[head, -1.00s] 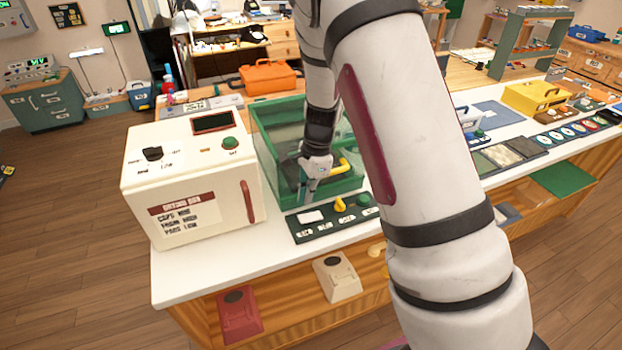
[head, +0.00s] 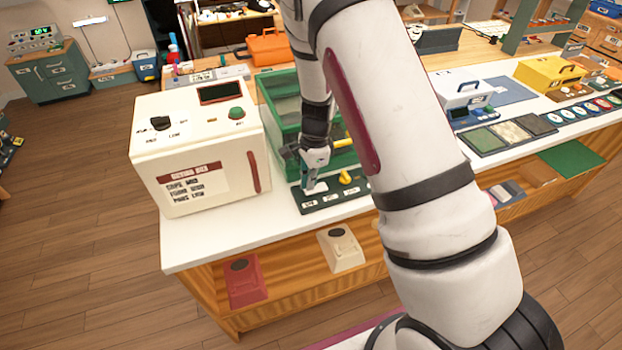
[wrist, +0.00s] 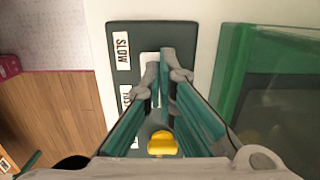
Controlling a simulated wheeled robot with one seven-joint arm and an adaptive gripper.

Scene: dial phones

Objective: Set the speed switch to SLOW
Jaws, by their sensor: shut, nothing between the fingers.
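The dark green control panel (head: 330,199) lies on the white counter in front of the green glass-sided tank. It also shows in the wrist view (wrist: 122,76). A SLOW label (wrist: 122,50) is at its far end there, with a second label (wrist: 126,100) below it, partly hidden by a finger. The white switch (wrist: 149,60) is beside the SLOW label, its near part hidden by my fingertips. My gripper (head: 308,185) is shut and empty, its tips over or against the switch; contact is unclear. A yellow knob (wrist: 162,144) sits between the fingers' bases in view.
The green tank (wrist: 265,90) stands close to the panel's right in the wrist view. A cream drying box (head: 200,150) stands left of the panel in the head view. A white case (head: 466,100) and sample tiles are farther right. The counter's front strip is clear.

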